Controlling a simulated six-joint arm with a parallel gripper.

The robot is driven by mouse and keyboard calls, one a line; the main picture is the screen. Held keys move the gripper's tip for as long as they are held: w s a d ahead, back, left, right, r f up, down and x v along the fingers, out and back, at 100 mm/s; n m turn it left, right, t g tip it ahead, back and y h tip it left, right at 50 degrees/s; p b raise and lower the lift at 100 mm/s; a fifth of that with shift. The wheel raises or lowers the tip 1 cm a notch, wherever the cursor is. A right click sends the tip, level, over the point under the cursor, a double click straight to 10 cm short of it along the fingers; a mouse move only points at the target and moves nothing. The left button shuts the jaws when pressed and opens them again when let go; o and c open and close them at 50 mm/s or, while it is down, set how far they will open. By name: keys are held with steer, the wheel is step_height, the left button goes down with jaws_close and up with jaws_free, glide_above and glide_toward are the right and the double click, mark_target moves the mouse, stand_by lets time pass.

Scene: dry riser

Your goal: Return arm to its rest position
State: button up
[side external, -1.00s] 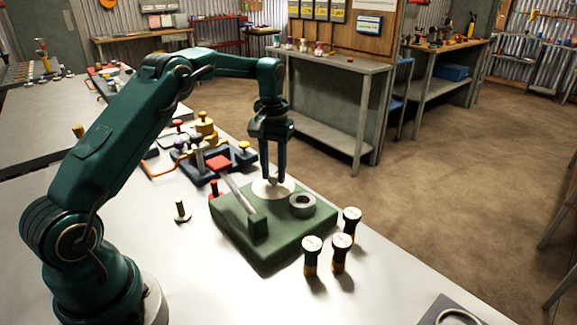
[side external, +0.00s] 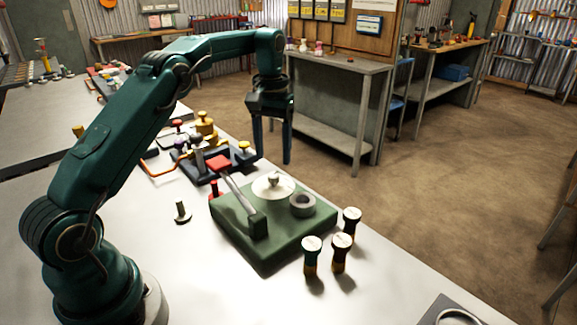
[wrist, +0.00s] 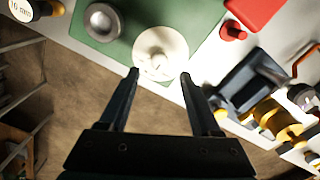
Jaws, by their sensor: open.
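My gripper (side external: 272,155) is open and empty in the side view, raised above the far edge of the bench, beyond the green block. In the wrist view my gripper (wrist: 160,74) shows its two fingers apart with nothing between them.
Several black-and-yellow plugs (side external: 342,252) stand right of the block. A small metal peg (side external: 182,212) stands on the white bench (side external: 190,285). Open floor (side external: 440,180) lies beyond the bench.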

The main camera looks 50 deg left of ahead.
steer(key=shift+w+d+r, duration=0.1)
steer(key=shift+d+r, duration=0.05)
steer(key=shift+r, duration=0.1)
steer(key=s+d+r+m+t, duration=0.1)
steer(key=s+d+r+t, duration=0.1)
steer(key=s+d+r, duration=0.4)
steer(key=s+d+r+m+t, duration=0.2)
steer(key=s+d+r, duration=0.1)
steer(key=r, duration=0.4)
steer(key=s+d+f+m, duration=0.1)
steer(key=s+d+f, duration=0.1)
steer(key=s+f, duration=0.2)
steer(key=s+d+f+m+t, duration=0.1)
steer(key=s+f, duration=0.3)
steer(key=s, duration=0.4)
steer(key=shift+s+d+f+t, duration=0.2)
steer(key=shift+s+d+t, duration=0.1)
steer(key=shift+s+d, duration=0.1)
